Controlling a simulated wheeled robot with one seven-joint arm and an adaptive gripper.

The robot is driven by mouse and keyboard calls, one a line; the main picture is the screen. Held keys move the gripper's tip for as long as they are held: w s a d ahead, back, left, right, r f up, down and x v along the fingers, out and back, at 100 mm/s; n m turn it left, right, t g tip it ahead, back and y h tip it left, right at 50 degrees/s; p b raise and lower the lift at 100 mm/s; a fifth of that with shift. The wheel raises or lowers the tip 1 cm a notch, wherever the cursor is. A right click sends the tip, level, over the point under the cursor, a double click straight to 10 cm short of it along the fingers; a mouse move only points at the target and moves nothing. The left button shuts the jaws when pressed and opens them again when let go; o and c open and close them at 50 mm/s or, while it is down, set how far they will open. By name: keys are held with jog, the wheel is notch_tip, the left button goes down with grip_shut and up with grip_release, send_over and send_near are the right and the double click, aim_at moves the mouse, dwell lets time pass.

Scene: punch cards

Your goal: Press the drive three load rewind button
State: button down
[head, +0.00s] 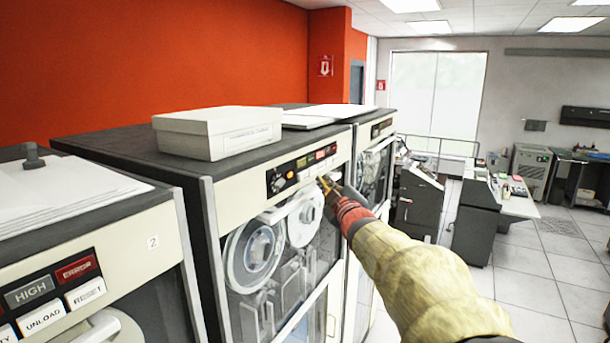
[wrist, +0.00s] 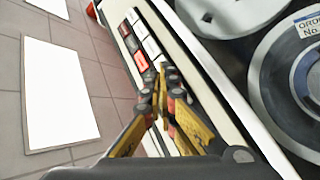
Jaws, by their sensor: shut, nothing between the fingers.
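The middle tape drive (head: 222,238) has two reels behind its front window; its own number does not show. Its dark button strip (head: 275,186) runs along the top front, with coloured lights above pale buttons. My gripper (head: 322,181) is shut and empty at the lower right part of this strip. In the wrist view the shut fingertips (wrist: 162,74) are at the white button row (wrist: 150,46), beside the red buttons (wrist: 140,62). I cannot tell whether they touch a button. The labels are too small to read, so the load rewind button cannot be singled out; the fingers hide part of the row.
A nearer drive marked 2 (head: 153,242) stands at the left, with readable HIGH, ERROR, UNLOAD and RESET labels. A cream box (head: 215,133) lies on top of the middle drive. Another drive (head: 376,170) stands beyond. Open tiled floor (head: 520,285) lies to the right.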

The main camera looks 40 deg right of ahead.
jog(key=s, duration=0.1)
jog(key=s+d, duration=0.1)
jog(key=shift+s+p, duration=0.3)
jog(key=shift+p, duration=0.1)
jog(key=shift+f, duration=0.1)
dwell(0.6)
jog(key=s+d+f+m+g+b, duration=0.1)
jog(key=s+f+m+g, duration=0.35)
jog(key=f, duration=0.45)
jog(key=s+d+f+m+g, duration=0.1)
jog(key=s+f+m+g, duration=0.3)
jog(key=f, duration=0.4)
jog(key=s+a+f+n+g+y+b, duration=0.1)
jog(key=s+a+f+b, duration=0.5)
jog(key=a, duration=0.7)
jog(key=s+a+f+n+g+y+b, duration=0.1)
jog(key=s+a+f+y+b, duration=0.3)
jog(key=s+a+f+b, duration=0.3)
jog(key=s+a+f+n+g+y+b, duration=0.1)
jog(key=s+a+f+b, duration=0.5)
jog(key=a+f, duration=0.7)
jog(key=a+y, duration=0.1)
jog(key=a, duration=0.5)
jog(key=shift+s+a+f, duration=0.25)
jog(key=shift+s, duration=0.1)
